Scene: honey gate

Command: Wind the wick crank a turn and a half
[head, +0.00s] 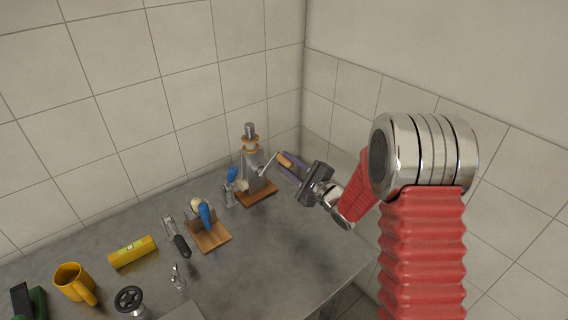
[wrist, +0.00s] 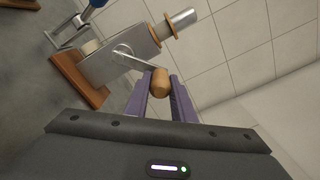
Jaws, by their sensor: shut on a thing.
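The wick crank device stands on a wooden base (head: 258,194) near the back corner of the metal table. It has a grey metal body (head: 252,166) with a wooden collar and a metal top. A thin crank arm (head: 268,163) runs from the body to a wooden crank handle (head: 285,159). My gripper (head: 289,167) is shut on the handle from the right. In the wrist view, the purple fingers stand on both sides of the wooden handle (wrist: 161,83), and the metal crank arm (wrist: 134,59) leads from it to the grey body (wrist: 125,52).
Left of the device are a small stand with a blue-handled tool (head: 205,213), a dark-handled tool (head: 181,245), a yellow level (head: 132,252) and an orange mug (head: 74,281). A black handwheel (head: 129,299) is at the front. The table's right part (head: 310,240) is clear. Tiled walls close the corner.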

